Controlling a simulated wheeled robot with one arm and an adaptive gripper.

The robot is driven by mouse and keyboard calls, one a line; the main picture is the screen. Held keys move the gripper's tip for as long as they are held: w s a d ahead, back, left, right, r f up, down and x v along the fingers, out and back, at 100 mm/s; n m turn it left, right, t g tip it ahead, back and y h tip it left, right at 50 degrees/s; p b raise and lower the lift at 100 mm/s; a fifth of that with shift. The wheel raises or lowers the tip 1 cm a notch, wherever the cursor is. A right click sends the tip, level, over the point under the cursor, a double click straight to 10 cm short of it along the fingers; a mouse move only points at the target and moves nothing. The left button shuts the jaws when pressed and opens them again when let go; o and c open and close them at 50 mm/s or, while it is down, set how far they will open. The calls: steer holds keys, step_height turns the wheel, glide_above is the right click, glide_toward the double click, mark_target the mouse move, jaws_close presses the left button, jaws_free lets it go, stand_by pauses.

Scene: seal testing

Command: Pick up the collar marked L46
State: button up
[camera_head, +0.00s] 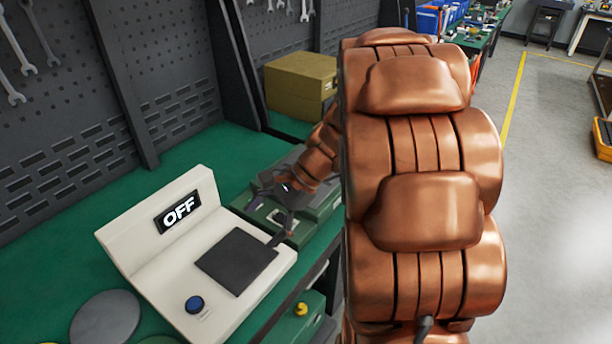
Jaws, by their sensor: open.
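My gripper (266,220) is small and dark at the end of my copper-coloured arm. It is open, over the near end of a dark green case (322,206) and beside the black pad of the white device. A small pale shape shows on the case close to the fingers, too small to identify. I cannot make out a collar or an L46 marking. My arm hides much of the middle and right of the bench.
A white device (150,255) has an OFF display (178,211), black pad (236,262) and blue button (194,304). A grey disc (105,319) lies at lower left. A yellow-olive box (300,82) stands behind. Green bench (205,152) is clear behind the device.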

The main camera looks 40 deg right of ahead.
steer(key=w+d+m+t, duration=0.1)
steer(key=w+d+m, duration=0.1)
steer(key=d, duration=0.1)
steer(key=w+d+f+m+t+b, duration=0.1)
steer(key=w+d+m+t, duration=0.1)
steer(key=d, duration=0.2)
steer(key=w+d+f+m+t, duration=0.1)
steer(key=w+d+m, duration=0.1)
steer(key=w+d, duration=0.1)
steer(key=shift+d+f, duration=0.15)
steer(key=shift+d, duration=0.45)
steer(key=w+d+m+t, duration=0.1)
steer(key=d+m, duration=0.1)
steer(key=d, duration=0.3)
steer(key=w+d+f+m+t+b, duration=0.1)
steer(key=d+m+t, duration=0.1)
steer(key=d, duration=0.3)
steer(key=w+d+f+m+t+h, duration=0.1)
steer(key=d+m+t, duration=0.1)
steer(key=d, duration=0.3)
steer(key=shift+d+m, duration=0.15)
steer(key=shift+m, duration=0.25)
steer(key=shift+w+d+p+x, duration=0.1)
steer(key=shift+d+p+x, duration=0.1)
steer(key=shift+x, duration=1.7)
steer(key=shift+w+d+p+x, duration=0.1)
steer(key=shift+w+p+x, duration=0.05)
steer(key=shift+x, duration=1.75)
steer(key=shift+c, duration=0.2)
steer(key=c, duration=1.6)
